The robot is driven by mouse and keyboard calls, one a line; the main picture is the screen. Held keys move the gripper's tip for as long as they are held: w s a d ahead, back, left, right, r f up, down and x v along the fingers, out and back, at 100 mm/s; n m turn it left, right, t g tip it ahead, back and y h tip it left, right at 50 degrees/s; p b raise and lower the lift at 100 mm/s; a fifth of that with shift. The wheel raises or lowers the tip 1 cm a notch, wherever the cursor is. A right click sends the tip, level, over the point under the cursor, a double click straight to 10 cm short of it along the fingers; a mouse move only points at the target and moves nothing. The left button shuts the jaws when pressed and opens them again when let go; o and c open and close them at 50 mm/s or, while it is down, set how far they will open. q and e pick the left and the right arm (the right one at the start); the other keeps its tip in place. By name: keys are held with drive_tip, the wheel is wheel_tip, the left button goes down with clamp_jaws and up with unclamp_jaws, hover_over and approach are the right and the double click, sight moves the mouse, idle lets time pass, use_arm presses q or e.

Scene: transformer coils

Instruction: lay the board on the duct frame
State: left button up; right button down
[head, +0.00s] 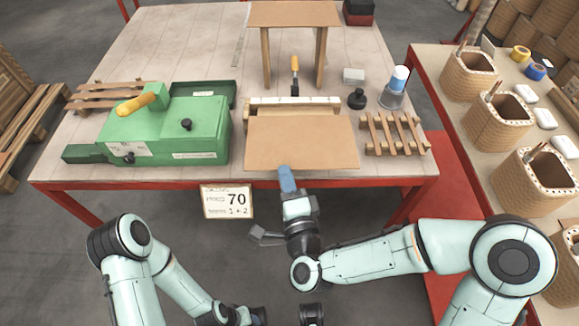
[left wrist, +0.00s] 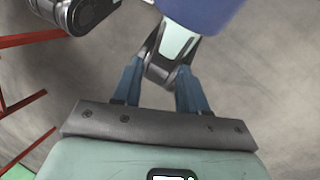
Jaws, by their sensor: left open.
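The board (head: 300,143) is a flat brown sheet near the table's front edge, in the head view. Just behind it, a pale wooden bar (head: 295,102) shows; it seems to be part of the duct frame, and the board hides what lies below. My right gripper (head: 287,178) reaches in from the front. Its blue fingers overlap the middle of the board's front edge and appear closed on it; the lower finger is hidden. My left gripper (left wrist: 157,88) is open and empty in the left wrist view, its two blue fingers apart, away from the board.
A green machine (head: 165,135) with a yellow handle stands left of the board. A small wooden rack (head: 395,132) lies to the right, with a black knob (head: 357,98) and a blue-capped bottle (head: 397,82) behind. A tall stand (head: 293,15) rises at the back. Coils (head: 497,112) fill the right table.

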use_arm(q)
drive_tip(key=w+a+f+t+y+b, duration=0.1)
drive_tip(key=w+a+f+t+b, duration=0.1)
drive_tip(key=w+a+f+b, duration=0.1)
drive_tip(key=shift+w+f+b, duration=0.6)
drive_tip(key=shift+w+f, duration=0.5)
drive_tip(key=shift+w, duration=0.65)
use_arm(e)
drive_tip(key=shift+w+a+f, duration=0.1)
drive_tip(key=shift+w+f, duration=0.7)
drive_tip(key=shift+w, duration=0.65)
drive_tip(key=shift+w+a+f, duration=0.1)
drive_tip(key=shift+w+f, duration=0.7)
drive_tip(key=shift+w, duration=0.65)
drive_tip(key=shift+w+a+f, duration=0.1)
drive_tip(key=shift+w+f, duration=0.7)
drive_tip(key=shift+w, duration=0.65)
drive_tip(key=c, duration=1.3)
unclamp_jaws()
use_arm(q)
drive_tip(key=shift+s, duration=0.1)
use_arm(e)
drive_tip(key=shift+d, duration=0.1)
